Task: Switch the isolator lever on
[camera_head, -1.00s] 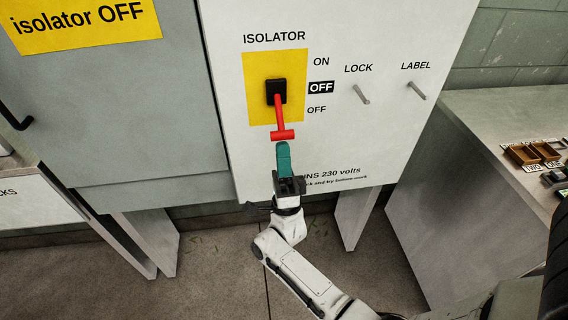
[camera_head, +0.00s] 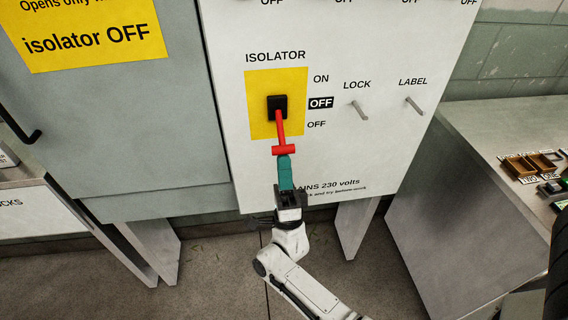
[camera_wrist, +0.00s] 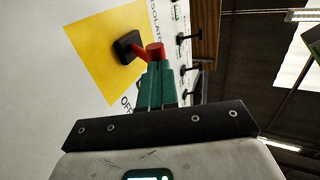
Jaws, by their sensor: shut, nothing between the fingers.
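The red isolator lever (camera_head: 281,128) hangs downward from its black pivot block (camera_head: 277,106) on a yellow plate (camera_head: 261,126). Its red crossbar end is at the bottom, level with or below the lower OFF mark. The OFF label in the middle is shown in white on black. My gripper (camera_head: 284,157) has teal fingers, shut and empty, pointing up at the crossbar from just below. In the wrist view the fingertips (camera_wrist: 156,66) overlap the lower edge of the red lever end (camera_wrist: 155,51); I cannot tell if they touch.
LOCK peg (camera_head: 359,110) and LABEL peg (camera_head: 414,105) stick out of the white panel to the right. A grey bench (camera_head: 480,130) with small brown trays (camera_head: 541,163) stands at the far right. A grey cabinet (camera_head: 110,120) with a black handle is at left.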

